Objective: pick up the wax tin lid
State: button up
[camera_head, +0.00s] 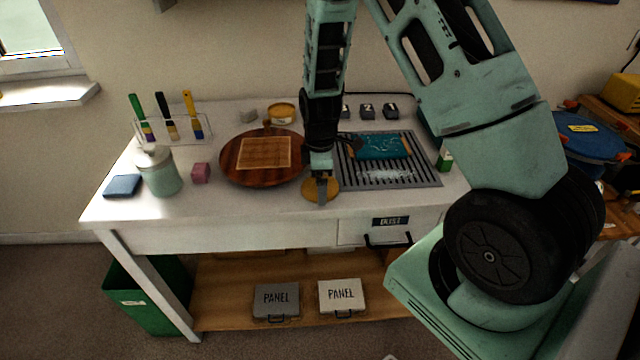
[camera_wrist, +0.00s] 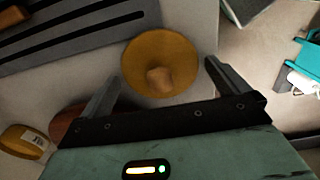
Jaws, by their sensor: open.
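The wax tin lid, a round yellow-orange disc with a small knob, lies on the white table near its front edge in the head view (camera_head: 311,191). In the wrist view the lid (camera_wrist: 161,62) lies just beyond and between my finger tips, with its knob facing me. My gripper (camera_wrist: 160,80) is open and empty, one finger on each side of the lid. In the head view my gripper (camera_head: 322,190) points down over the lid and hides part of it. The yellow wax tin (camera_head: 281,114) stands at the back of the table and also shows in the wrist view (camera_wrist: 25,141).
A round wooden board (camera_head: 232,172) with a square grid lies left of my gripper. A grey slotted rack (camera_head: 425,178) with a blue-green piece lies to the right. A mint jar (camera_head: 162,178), a pink cube (camera_head: 201,173) and a brush stand (camera_head: 205,139) are further left.

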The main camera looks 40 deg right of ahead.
jog(key=shift+f, duration=0.15)
jog(key=c, duration=0.8)
jog(key=shift+o, duration=0.2)
